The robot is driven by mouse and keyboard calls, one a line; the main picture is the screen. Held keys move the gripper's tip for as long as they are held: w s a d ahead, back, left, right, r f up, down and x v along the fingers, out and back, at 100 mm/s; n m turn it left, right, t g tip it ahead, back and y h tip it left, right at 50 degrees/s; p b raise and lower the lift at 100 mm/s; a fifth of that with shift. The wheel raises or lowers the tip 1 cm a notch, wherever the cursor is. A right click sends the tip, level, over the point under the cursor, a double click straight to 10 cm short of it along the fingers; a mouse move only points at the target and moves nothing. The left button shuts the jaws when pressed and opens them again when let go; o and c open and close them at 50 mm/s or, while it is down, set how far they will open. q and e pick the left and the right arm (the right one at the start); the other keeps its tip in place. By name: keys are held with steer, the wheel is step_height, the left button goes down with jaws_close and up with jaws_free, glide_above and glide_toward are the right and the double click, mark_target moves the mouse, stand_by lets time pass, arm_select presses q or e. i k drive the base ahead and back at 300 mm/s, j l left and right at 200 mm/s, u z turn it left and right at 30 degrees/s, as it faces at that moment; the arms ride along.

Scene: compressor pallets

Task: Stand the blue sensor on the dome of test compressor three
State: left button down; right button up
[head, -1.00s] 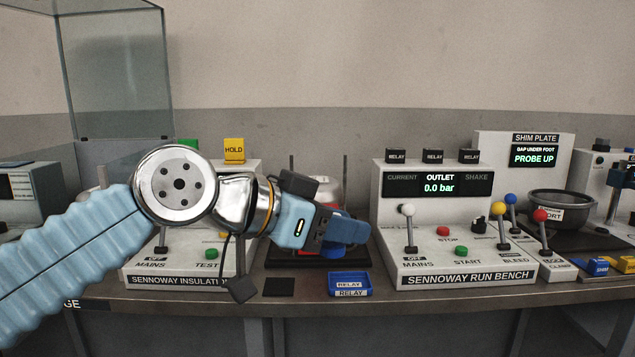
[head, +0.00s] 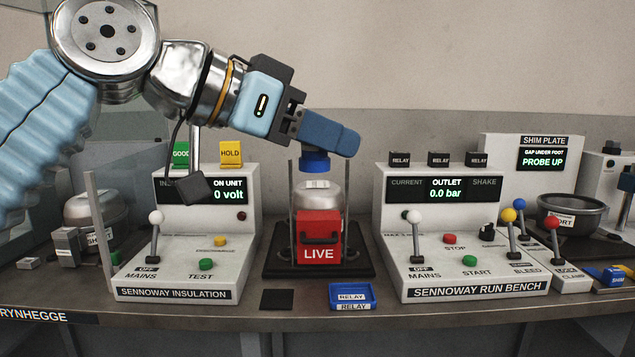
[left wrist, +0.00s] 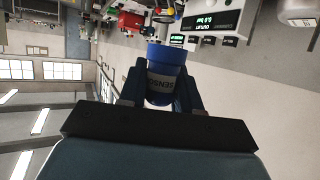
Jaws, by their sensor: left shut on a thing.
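My left gripper (head: 335,142) is shut on the blue sensor (head: 314,163). In the left wrist view the sensor (left wrist: 166,72), with its label band, sits between the two fingers. In the head view the sensor's blue end points down, just above the pale dome (head: 317,188) of a compressor on a black base (head: 268,268). A narrow gap seems to show between them. A red block marked LIVE (head: 318,236) hides the compressor's front. No number is readable on it. My right gripper is not in view.
Thin posts flank the compressor. The Sennoway Insulation unit (head: 190,265) stands left, the Sennoway Run Bench (head: 470,268) right. A blue relay tray (head: 371,295) and a black square (head: 277,299) lie in front. Another domed compressor (head: 92,210) stands far left, a dark bowl (head: 575,208) far right.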

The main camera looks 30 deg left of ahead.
mark_target(319, 185)
steer(key=i+j, duration=0.7)
